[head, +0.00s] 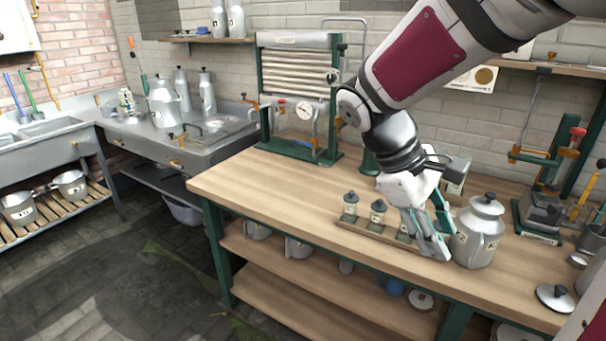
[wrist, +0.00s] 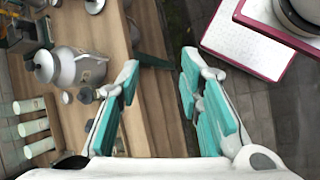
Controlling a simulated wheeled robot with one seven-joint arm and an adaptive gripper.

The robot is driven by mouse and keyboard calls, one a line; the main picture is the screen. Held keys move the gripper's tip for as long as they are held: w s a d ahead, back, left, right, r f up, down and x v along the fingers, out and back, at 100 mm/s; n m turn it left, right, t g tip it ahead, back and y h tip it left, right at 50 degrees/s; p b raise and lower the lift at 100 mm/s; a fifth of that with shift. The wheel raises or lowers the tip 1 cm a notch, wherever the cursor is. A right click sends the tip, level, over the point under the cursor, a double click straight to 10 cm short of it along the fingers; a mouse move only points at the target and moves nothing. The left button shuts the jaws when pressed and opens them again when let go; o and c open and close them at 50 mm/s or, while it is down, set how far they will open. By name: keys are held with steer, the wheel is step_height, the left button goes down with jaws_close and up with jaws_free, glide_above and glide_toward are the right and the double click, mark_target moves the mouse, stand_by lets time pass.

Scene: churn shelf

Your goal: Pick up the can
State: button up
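A grey metal can (head: 478,232) with a dark-knobbed lid and a small label stands upright on the wooden workbench (head: 270,190), right of my gripper. In the wrist view the can (wrist: 76,68) is at the left, outside the space between my fingers. My gripper (head: 437,238) points downward near the bench's front edge, just left of the can in the head view. In the wrist view my gripper (wrist: 160,80) is open, with its teal-padded fingers apart and nothing between them. Bare bench edge and floor show between and beyond them.
A wooden tray (head: 362,229) of small dark-lidded jars sits left of my gripper. A green press stand (head: 540,215) is at the right, and a loose lid (head: 556,297) lies near the front edge. Other cans (head: 163,103) stand at the back left. The bench's left part is clear.

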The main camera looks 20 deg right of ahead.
steer(key=w+d+f+n+g+h+b, duration=0.3)
steer(key=w+d+f+g+h+b, duration=0.15)
steer(key=w+d+f+b, duration=0.5)
steer(key=n+g+h+b, duration=0.3)
steer(key=h+b, duration=0.1)
steer(key=b, duration=0.1)
glide_toward(472, 265)
steer(key=a+r, duration=0.1)
steer(key=w+a+r, duration=0.2)
steer(key=shift+r, duration=0.4)
steer(key=shift+d, duration=0.25)
steer(key=b+x, duration=0.1)
steer(key=x, duration=0.7)
steer(key=shift+w+d, duration=0.1)
steer(key=b+x, duration=0.1)
steer(key=x, duration=0.3)
steer(key=shift+f+b, duration=0.15)
steer(key=shift+b, duration=0.15)
steer(key=shift+s+d, duration=0.35)
steer(key=shift+d, duration=0.25)
steer(key=shift+c, duration=0.3)
jaws_close()
